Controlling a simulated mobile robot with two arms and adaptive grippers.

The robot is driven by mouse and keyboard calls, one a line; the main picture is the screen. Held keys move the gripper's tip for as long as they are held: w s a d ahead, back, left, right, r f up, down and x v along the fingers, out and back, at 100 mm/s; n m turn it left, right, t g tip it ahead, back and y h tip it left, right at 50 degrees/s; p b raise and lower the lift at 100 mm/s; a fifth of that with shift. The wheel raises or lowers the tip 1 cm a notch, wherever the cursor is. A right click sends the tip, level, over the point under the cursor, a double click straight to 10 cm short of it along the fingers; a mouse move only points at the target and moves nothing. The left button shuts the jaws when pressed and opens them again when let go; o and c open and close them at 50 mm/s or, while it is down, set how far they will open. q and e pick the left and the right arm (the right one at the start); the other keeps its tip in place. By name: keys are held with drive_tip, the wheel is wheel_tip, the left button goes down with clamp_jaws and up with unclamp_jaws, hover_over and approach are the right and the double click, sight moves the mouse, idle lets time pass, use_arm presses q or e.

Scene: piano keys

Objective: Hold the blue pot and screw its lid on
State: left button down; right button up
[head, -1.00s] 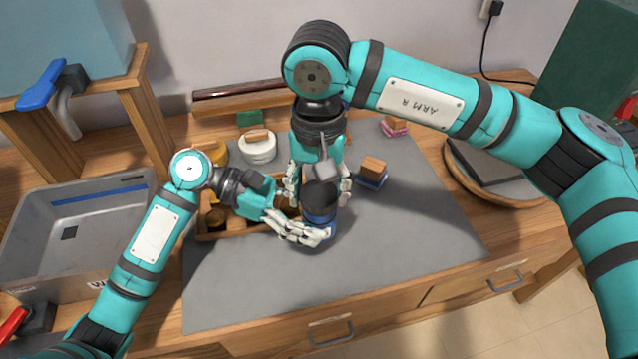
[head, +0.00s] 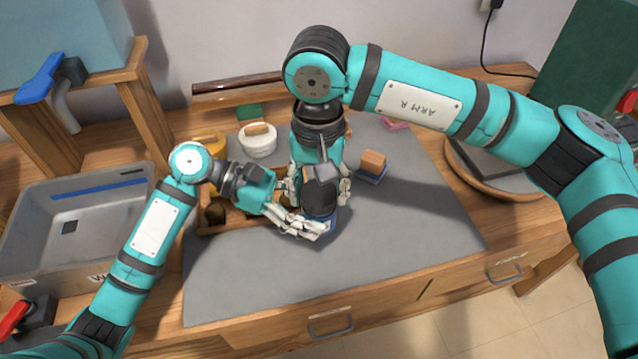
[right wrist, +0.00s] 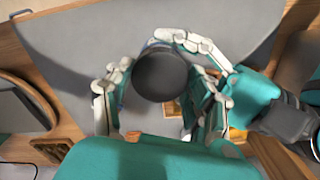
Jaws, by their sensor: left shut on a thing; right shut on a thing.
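The blue pot (head: 321,222) stands upright on the grey mat, partly hidden by fingers. My left gripper (head: 308,226) is shut around its side from the left. The dark round lid (head: 318,194) sits at the top of the pot and looks level. It also shows from above in the right wrist view (right wrist: 160,74), covering most of the pot. My right gripper (head: 318,190) is shut on the lid from above, with fingers on both sides. I cannot tell how far the thread is engaged.
A wooden tray (head: 208,230) lies just left of the hands. A white lidded pot (head: 258,142) and a yellow pot (head: 212,144) stand behind. A block-topped blue item (head: 371,168) is to the right. The front of the mat (head: 380,265) is clear.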

drive_tip(key=shift+f, duration=0.3)
